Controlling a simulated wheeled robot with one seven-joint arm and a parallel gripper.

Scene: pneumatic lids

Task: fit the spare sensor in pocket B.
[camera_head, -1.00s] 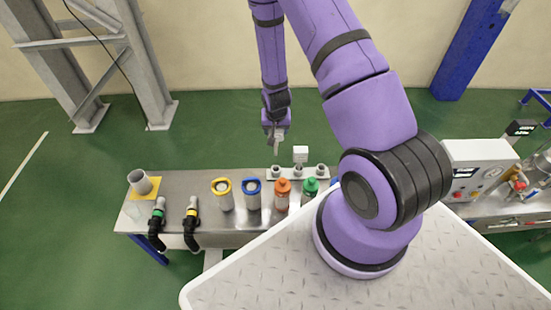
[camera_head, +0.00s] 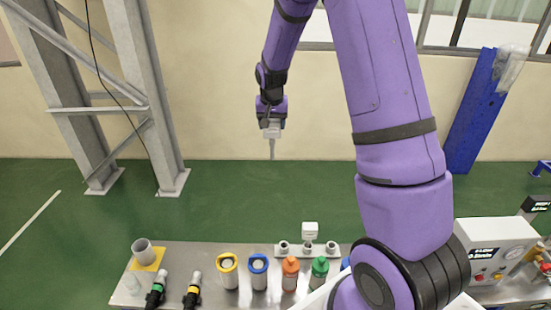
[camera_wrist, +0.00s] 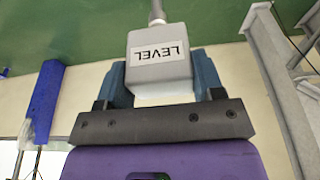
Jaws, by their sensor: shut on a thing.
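My gripper (camera_head: 271,126) is shut on a grey box-shaped sensor (camera_head: 271,132), well above and beyond the bench. In the wrist view the sensor (camera_wrist: 160,70) sits between both fingers, with a white label reading LEVEL. A thin grey stem points down from it in the head view. A pale rack (camera_head: 295,252) at the bench's far edge has several round fittings. A white block (camera_head: 310,229) stands at the rack's middle; whether it is a sensor or a sign I cannot tell. No letter B is readable, so I cannot tell which place is pocket B.
On the bench (camera_head: 212,262) stand yellow-topped (camera_head: 229,278) and blue-topped (camera_head: 258,278) canisters, orange (camera_head: 290,278) and green (camera_head: 319,272) bottles, and a grey cup (camera_head: 143,252). Two black connectors lie at the front left. A control box (camera_head: 495,240) stands right. Floor beyond is clear.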

